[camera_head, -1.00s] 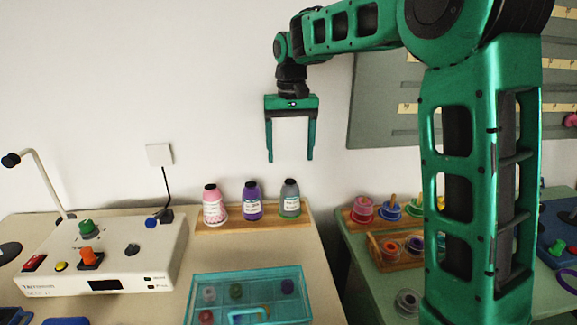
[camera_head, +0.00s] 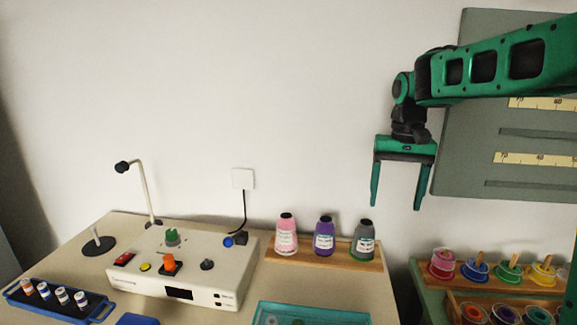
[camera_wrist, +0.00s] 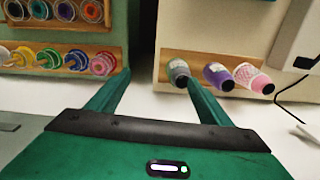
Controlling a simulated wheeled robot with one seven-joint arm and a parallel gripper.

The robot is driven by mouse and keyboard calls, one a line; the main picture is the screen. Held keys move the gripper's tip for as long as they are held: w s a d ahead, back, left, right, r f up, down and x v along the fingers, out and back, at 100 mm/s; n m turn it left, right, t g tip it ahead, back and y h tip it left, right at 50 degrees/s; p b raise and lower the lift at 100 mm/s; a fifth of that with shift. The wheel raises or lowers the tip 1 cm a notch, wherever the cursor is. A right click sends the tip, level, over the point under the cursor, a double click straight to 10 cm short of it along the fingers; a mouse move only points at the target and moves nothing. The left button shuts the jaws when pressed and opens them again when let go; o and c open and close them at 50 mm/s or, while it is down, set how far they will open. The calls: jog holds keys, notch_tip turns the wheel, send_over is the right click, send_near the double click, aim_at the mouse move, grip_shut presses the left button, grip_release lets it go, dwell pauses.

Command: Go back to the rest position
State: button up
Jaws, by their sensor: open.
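My gripper (camera_head: 396,203) is green with a black band across its palm. Its two fingers are spread and point down, with nothing between them. In the head view it hangs in the air before the white wall, above and right of three bottles: pink (camera_head: 286,237), purple (camera_head: 324,238) and grey (camera_head: 364,241). In the wrist view the gripper (camera_wrist: 158,90) shows its fingers apart, over the gap between two counters.
A white control box (camera_head: 187,272) with knobs stands on the left counter. A blue vial rack (camera_head: 55,302) lies at far left, a teal tray (camera_head: 310,315) at the front. Colored spools (camera_head: 508,272) sit on the right counter below a grey wall board (camera_head: 480,150).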

jog(key=s+d+f+m, duration=0.1)
jog(key=s+d+f, duration=0.1)
jog(key=s+d, duration=0.45)
jog(key=s+d+f+m, duration=0.1)
jog(key=s+d+f, duration=0.15)
jog(key=s, duration=0.75)
jog(key=s+d+f, duration=0.1)
jog(key=s+f, duration=0.2)
jog(key=s, duration=0.5)
jog(key=s+d+f+m, duration=0.1)
jog(key=s+d+f, duration=0.1)
jog(key=s, duration=0.6)
jog(key=shift+s+d+f, duration=0.15)
jog(key=shift+s+f, duration=0.15)
jog(key=shift+f, duration=0.55)
